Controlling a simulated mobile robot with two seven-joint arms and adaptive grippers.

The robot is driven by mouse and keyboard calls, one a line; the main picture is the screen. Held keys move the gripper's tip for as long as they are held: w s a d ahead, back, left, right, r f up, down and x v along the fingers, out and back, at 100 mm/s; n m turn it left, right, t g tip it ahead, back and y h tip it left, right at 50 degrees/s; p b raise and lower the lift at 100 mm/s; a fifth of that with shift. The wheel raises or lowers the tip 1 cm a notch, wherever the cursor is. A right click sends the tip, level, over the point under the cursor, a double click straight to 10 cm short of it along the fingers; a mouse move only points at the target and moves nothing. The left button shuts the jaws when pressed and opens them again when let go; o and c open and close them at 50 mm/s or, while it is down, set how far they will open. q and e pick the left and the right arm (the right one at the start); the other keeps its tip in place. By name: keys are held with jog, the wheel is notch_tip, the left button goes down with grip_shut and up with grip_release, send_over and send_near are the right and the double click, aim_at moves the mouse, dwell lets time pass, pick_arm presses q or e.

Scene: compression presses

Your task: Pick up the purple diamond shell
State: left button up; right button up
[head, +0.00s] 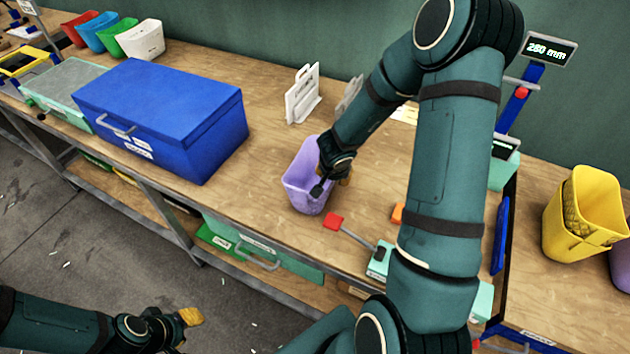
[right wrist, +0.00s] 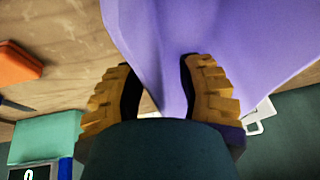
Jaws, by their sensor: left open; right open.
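A purple, open-topped shell (head: 298,187) stands upright on the wooden bench in the middle of the head view. My right gripper (head: 332,184) is at its right rim, with one dark finger inside the opening and the other outside. In the right wrist view, the purple shell (right wrist: 225,35) fills the upper part, and its wall passes between the two spread, yellow-padded fingers of my right gripper (right wrist: 158,80). Whether the pads touch the wall is unclear. My left gripper (head: 190,317) is open and empty, low at the left, away from the bench.
A blue lidded box (head: 165,125) stands left of the shell. A white rack (head: 302,95) is behind it. A red-knobbed lever (head: 334,221) and an orange block (head: 398,213) are close in front and right. A yellow bin (head: 560,225) and another purple item (head: 621,268) are far right.

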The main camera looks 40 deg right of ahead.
jog(key=shift+f, duration=0.3)
dwell(0.4)
grip_shut()
